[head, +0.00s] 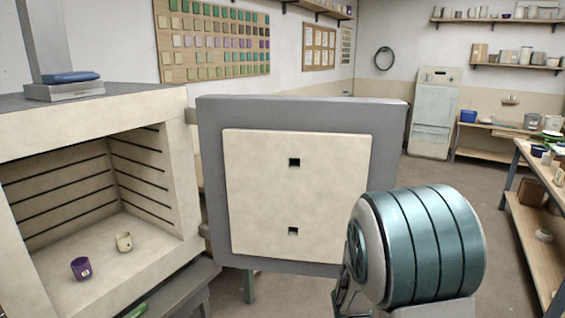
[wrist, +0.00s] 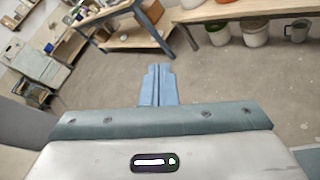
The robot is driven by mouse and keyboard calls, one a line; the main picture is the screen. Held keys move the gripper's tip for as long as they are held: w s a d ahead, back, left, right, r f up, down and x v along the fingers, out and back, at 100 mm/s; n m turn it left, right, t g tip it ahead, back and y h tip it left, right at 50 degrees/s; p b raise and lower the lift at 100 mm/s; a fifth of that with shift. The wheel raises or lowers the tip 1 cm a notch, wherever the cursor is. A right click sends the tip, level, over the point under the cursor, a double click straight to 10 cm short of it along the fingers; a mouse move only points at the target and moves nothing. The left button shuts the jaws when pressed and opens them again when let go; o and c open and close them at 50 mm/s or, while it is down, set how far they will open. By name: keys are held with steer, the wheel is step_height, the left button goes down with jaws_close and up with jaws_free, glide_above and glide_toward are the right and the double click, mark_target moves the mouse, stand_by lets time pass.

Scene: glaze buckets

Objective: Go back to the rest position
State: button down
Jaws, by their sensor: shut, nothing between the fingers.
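My gripper (wrist: 160,84) shows in the wrist view with its blue-grey fingers together and nothing between them. It hangs in free air over the bare floor, apart from any object. In the head view a part of my arm with teal bands fills the lower right, and my fingertips do not show there. The kiln (head: 92,122) stands open at the left. A purple cup (head: 81,269) and a cream cup (head: 124,242) stand upright on its floor, apart from each other.
The kiln door (head: 300,195) is swung open, just left of my arm. A wooden workbench (head: 540,165) runs along the right edge. Several buckets, one of them white (wrist: 255,32), stand beneath a bench in the wrist view. The floor (wrist: 225,85) between is clear.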

steer(key=s+a+m+g+y, duration=0.4)
steer(key=s+a+m+y, duration=0.25)
steer(key=s+m, duration=0.4)
steer(key=s+a+r+m+t+y, duration=0.2)
steer(key=a+y, duration=0.2)
steer(key=a, duration=0.1)
steer(key=s+a+r+m+t+y, duration=0.1)
steer(key=s+a+r+m+y, duration=0.1)
steer(key=a, duration=0.4)
steer(key=shift+s+a+r+t+y, duration=0.25)
steer(key=shift+s+r+t+y, duration=0.2)
steer(key=shift+y, duration=0.4)
steer(key=shift+d+f+m, duration=0.1)
steer(key=shift+m, duration=0.15)
